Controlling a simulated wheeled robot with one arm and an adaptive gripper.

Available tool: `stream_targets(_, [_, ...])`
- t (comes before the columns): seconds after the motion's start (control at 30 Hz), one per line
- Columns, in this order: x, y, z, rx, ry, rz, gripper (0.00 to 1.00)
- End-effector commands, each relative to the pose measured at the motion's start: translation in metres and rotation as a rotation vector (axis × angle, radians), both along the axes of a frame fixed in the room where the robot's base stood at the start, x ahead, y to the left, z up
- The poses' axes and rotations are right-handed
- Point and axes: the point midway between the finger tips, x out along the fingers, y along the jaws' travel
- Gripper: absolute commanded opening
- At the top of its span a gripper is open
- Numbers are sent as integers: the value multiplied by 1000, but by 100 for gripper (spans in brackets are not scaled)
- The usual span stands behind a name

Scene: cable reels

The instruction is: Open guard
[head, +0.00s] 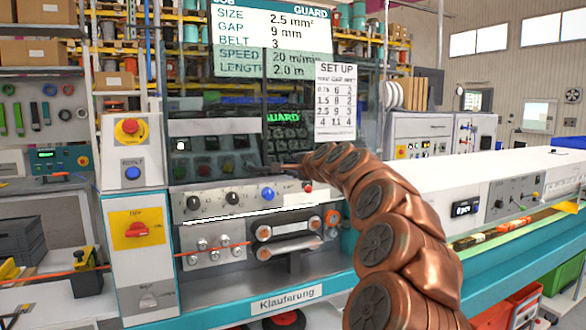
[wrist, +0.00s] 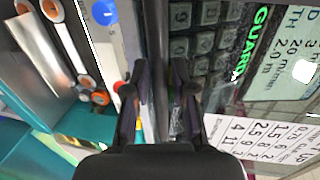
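The guard (head: 215,127) looks like a clear, greyish pane across the front of the machine in the head view, over the dark panel and keypad. It appears lowered. Its lower edge lies just above the knob row. My copper-coloured arm reaches in from the lower right, and my gripper (head: 288,168) is at that edge, small and hard to make out there. In the wrist view my gripper (wrist: 159,88) has its two dark fingers apart, one on each side of a dark bar (wrist: 156,45). I cannot tell whether the fingers touch the bar.
Below the guard are a knob row (head: 232,198) and rollers (head: 290,230). A set-up sheet (head: 337,102) hangs at the right, under a large display (head: 270,35) reading GUARD. A control box with a red button (head: 130,130) stands at the left. A long white machine (head: 490,175) extends right.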

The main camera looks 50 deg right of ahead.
Motion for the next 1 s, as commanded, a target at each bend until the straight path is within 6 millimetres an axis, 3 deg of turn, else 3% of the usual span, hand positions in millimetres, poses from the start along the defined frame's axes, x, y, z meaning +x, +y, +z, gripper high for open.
stream_targets(0.1, [1,1,0,1,1,2,41])
stream_targets(0.53, [-4,3,1,0,0,2,41])
stream_targets(1.0, [-59,26,13,0,-1,0,41])
